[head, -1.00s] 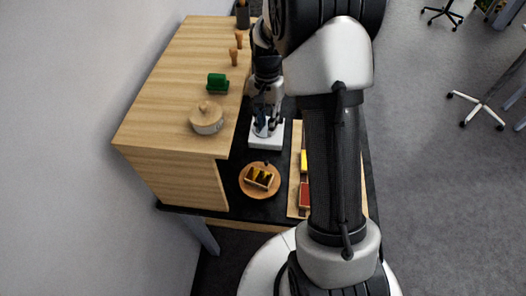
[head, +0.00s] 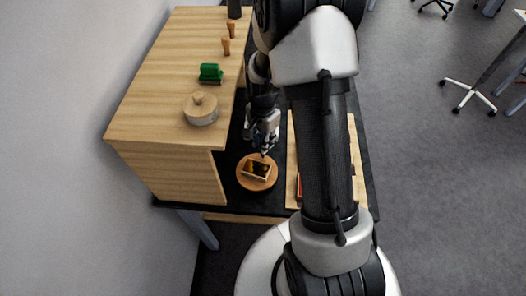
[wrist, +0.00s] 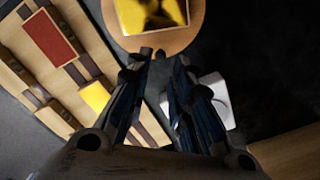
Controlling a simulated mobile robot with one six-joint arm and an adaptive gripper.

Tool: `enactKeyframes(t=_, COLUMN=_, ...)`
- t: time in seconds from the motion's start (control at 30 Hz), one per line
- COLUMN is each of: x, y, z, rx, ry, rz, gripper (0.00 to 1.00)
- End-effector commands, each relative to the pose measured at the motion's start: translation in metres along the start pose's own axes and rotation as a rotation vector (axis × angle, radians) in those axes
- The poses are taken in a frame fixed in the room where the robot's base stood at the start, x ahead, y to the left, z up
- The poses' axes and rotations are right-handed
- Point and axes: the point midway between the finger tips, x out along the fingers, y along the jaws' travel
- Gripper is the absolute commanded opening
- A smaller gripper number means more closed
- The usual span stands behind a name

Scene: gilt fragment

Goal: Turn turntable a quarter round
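The turntable (head: 243,183) is a round wooden disc on the dark bench top, in front of the wooden cabinet's open end. A gilt and dark fragment (head: 256,169) lies on it. The wrist view shows the disc's near rim (wrist: 150,44) and the yellow and black fragment (wrist: 150,12) at the top. My gripper (head: 264,153) is at the turntable's far edge. In the wrist view its fingers (wrist: 162,58) stand apart, tips close to the rim. A small dark peg seems to be between the tips; whether they touch it is unclear.
A wooden rack (wrist: 62,85) with a red block (wrist: 50,38) and a yellow block (wrist: 96,97) lies beside the turntable. A white object (wrist: 215,98) is close to my fingers. A lidded pot (head: 201,110) and a green object (head: 210,73) stand on the cabinet.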

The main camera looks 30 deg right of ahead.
Motion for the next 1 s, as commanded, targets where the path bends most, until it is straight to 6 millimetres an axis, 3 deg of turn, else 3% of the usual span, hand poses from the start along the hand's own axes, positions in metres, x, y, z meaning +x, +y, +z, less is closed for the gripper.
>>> enactKeyframes(t=0.1, x=0.025, y=0.001, z=0.000, rx=0.000, ry=-0.002, rz=0.003, gripper=0.21)
enactKeyframes(t=0.3, x=0.048, y=0.000, z=0.000, rx=0.000, ry=-0.001, rz=0.001, gripper=0.21)
enactKeyframes(t=0.7, x=0.053, y=0.000, z=0.000, rx=-0.001, ry=0.000, rz=0.000, gripper=0.20)
enactKeyframes(t=1.0, x=0.053, y=0.000, z=0.000, rx=-0.001, ry=0.000, rz=0.000, gripper=0.00)
